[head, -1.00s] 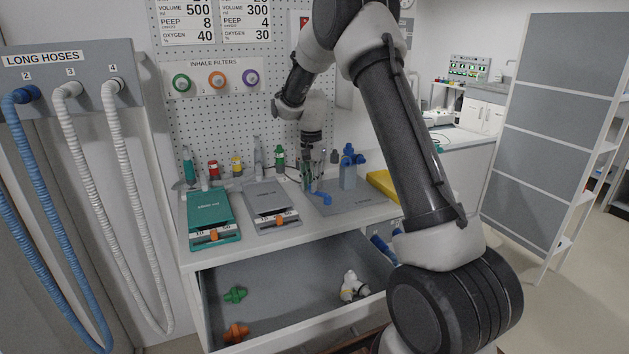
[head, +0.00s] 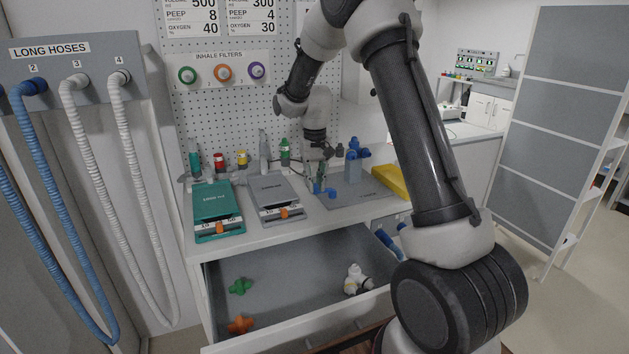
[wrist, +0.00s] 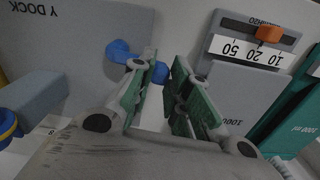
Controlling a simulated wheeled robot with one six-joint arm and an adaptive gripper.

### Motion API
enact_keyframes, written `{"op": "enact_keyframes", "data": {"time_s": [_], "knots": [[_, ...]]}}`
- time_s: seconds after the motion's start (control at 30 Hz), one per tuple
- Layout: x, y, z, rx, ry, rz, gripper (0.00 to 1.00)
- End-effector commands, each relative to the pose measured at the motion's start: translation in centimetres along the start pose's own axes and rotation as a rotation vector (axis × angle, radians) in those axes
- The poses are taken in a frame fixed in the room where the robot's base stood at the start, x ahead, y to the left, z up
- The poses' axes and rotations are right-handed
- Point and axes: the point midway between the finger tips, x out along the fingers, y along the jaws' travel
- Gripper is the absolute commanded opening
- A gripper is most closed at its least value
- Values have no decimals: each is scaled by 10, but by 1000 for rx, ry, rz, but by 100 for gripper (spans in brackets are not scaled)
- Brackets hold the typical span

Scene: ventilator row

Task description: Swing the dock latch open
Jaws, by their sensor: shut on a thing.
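The grey dock plate (head: 352,194), marked "Y DOCK" in the wrist view (wrist: 85,35), lies on the counter. In the head view the latch (head: 331,193) shows just right of my fingertips. My gripper (head: 318,184) points down at the plate's left part. In the wrist view its green-padded fingers (wrist: 158,82) are closed on the latch's blue end, which shows between them. The exact contact is partly hidden by the fingers.
A grey post with a blue top (head: 353,165) stands on the plate, close to my gripper. Grey (head: 268,192) and teal (head: 213,201) slider devices lie to the left. The open drawer (head: 300,270) below holds a few fittings.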

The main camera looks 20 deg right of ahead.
Motion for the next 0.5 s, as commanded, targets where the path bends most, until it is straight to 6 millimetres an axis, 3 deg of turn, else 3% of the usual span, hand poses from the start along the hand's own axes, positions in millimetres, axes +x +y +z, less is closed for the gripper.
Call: {"op": "enact_keyframes", "data": {"time_s": [0.5], "knots": [[0, 0, 3, -55, 2, 0, 0]]}}
